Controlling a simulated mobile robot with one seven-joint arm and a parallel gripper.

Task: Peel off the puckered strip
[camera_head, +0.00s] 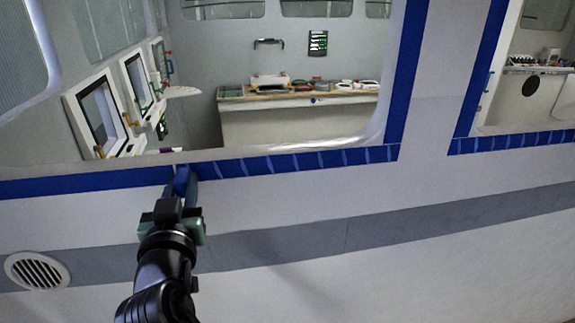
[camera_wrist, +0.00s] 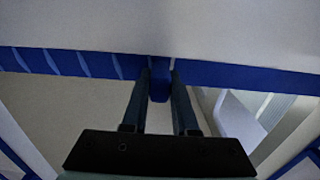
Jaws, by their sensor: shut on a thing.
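A strip of blue tape (camera_head: 300,160) with pale slanting creases runs along the bottom edge of the large window, right of my gripper. My gripper (camera_head: 181,178) is shut on a blue tab at the left end of this creased strip. In the wrist view the tab (camera_wrist: 159,88) sits between the two fingers, and the creased strip (camera_wrist: 65,62) stretches to the left. The tape (camera_head: 90,182) on the other side of the gripper looks smooth; it also shows in the wrist view (camera_wrist: 240,76). The tab appears joined to the tape band.
A second window at the right has blue tape (camera_head: 510,142) with similar creases along its bottom. A round vent (camera_head: 38,271) is low at the left on the white hull wall. A grey stripe (camera_head: 300,243) crosses the wall below. Behind the window stands a workbench (camera_head: 300,120).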

